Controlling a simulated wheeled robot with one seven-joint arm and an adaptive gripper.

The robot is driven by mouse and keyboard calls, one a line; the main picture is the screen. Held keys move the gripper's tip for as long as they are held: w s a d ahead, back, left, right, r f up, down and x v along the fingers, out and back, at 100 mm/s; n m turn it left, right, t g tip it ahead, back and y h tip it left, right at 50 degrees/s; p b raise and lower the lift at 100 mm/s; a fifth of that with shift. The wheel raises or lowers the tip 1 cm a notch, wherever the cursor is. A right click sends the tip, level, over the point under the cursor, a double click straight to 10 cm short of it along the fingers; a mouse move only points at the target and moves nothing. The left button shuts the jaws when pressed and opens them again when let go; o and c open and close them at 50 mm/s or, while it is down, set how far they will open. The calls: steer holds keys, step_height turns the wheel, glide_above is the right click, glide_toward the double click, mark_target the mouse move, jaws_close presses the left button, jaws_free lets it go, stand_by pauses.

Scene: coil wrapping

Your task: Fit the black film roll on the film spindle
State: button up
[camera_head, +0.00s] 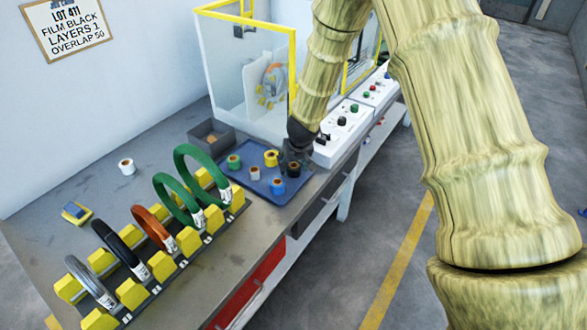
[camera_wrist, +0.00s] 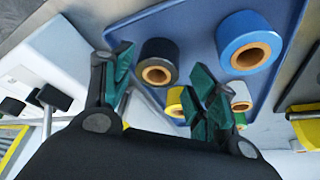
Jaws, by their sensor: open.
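The black film roll (camera_head: 293,169) stands at the right end of the blue tray (camera_head: 262,188), partly hidden under my gripper (camera_head: 295,153). In the wrist view the black film roll (camera_wrist: 159,51) shows its brown core, just beyond the fingertips. My gripper (camera_wrist: 164,72) is open, with green-padded fingers to either side of the roll's near edge; I cannot tell if they touch it. The wrapping machine (camera_head: 248,65) stands behind, with a pale ring (camera_head: 272,80) and yellow parts inside its clear guard. I cannot make out the film spindle clearly.
Blue (camera_head: 278,186), yellow (camera_head: 271,158), green (camera_head: 233,162) and white (camera_head: 254,174) rolls share the tray. A grey bin (camera_head: 211,138) and control boxes (camera_head: 342,128) flank it. A yellow rack (camera_head: 130,293) holds several coils. A wall sign (camera_head: 68,30) reads FILM BLACK.

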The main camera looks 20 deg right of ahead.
steer(key=shift+x, duration=1.1)
steer(key=c, duration=0.9)
steer(key=shift+r, duration=0.15)
